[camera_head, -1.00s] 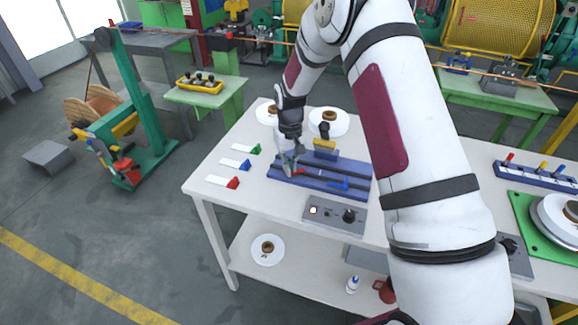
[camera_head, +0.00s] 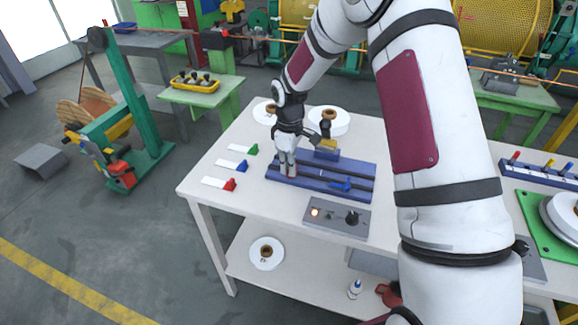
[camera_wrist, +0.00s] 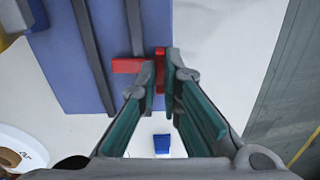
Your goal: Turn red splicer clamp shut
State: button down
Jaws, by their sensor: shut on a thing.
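The red splicer clamp (camera_wrist: 128,66) sits near the edge of the blue splicer base (camera_wrist: 75,80) in the wrist view. It has a part lying across the base and a part standing at right angles to it. My gripper (camera_wrist: 160,85) is shut on this upright red part, with a fingertip on each side. In the head view my gripper (camera_head: 288,174) is low over the left end of the blue base (camera_head: 325,195) and mostly hides the red clamp.
A grey control box (camera_head: 336,217) stands in front of the base. Red, blue and green-tipped white cards (camera_head: 218,183) lie to the left. White spools (camera_head: 335,124) stand behind, near a yellow-and-black part (camera_head: 326,142) on the base. The table's left front corner is clear.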

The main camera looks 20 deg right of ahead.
jog(key=shift+n, duration=0.5)
jog(key=c, duration=1.8)
grip_release()
jog(key=shift+o, duration=0.2)
